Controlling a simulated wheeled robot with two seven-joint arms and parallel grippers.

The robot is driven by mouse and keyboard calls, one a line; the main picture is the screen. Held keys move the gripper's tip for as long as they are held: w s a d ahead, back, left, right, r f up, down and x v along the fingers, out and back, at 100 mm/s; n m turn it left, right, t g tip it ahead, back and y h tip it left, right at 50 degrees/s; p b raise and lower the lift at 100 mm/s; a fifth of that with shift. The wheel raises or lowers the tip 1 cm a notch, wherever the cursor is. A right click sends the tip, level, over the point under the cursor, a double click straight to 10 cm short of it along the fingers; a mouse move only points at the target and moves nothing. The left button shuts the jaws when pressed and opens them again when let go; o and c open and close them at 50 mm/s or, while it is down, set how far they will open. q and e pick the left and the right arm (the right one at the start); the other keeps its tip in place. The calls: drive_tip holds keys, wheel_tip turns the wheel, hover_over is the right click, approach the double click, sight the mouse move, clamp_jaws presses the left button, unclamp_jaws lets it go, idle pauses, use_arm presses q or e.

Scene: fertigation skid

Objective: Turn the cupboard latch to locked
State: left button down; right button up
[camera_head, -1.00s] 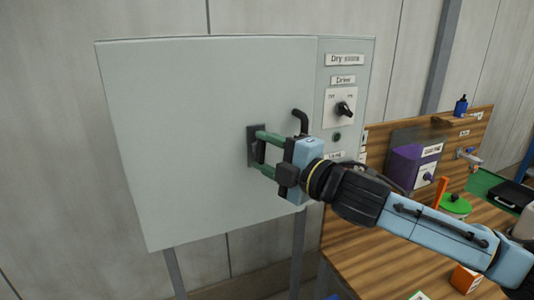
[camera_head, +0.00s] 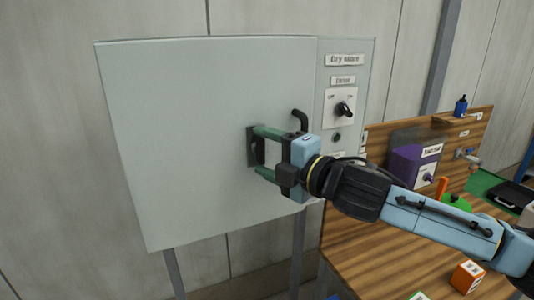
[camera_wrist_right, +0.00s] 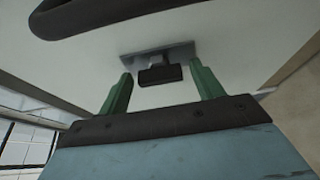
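The pale grey cupboard (camera_head: 200,110) has a dark latch plate (camera_head: 251,148) near the right edge of its door. A dark latch knob (camera_head: 259,151) stands on the plate and looks upright in the head view. My right gripper (camera_head: 258,152) is open, with its green fingers above and below the knob. In the right wrist view the knob (camera_wrist_right: 160,75) lies between the spread fingertips (camera_wrist_right: 162,80), with a gap on each side. I cannot tell how deep the fingertips reach around it. My left gripper is not in view.
A black bent door handle (camera_head: 300,119) sticks out just above my right gripper. A rotary switch (camera_head: 343,108) is on the panel to the right. A wooden bench (camera_head: 400,255) with a purple container (camera_head: 412,168) and an orange-white block (camera_head: 467,276) stands at lower right.

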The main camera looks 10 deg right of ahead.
drive_tip(key=shift+s+d, duration=0.1)
drive_tip(key=b+v, duration=0.3)
drive_tip(key=v, duration=1)
idle(0.4)
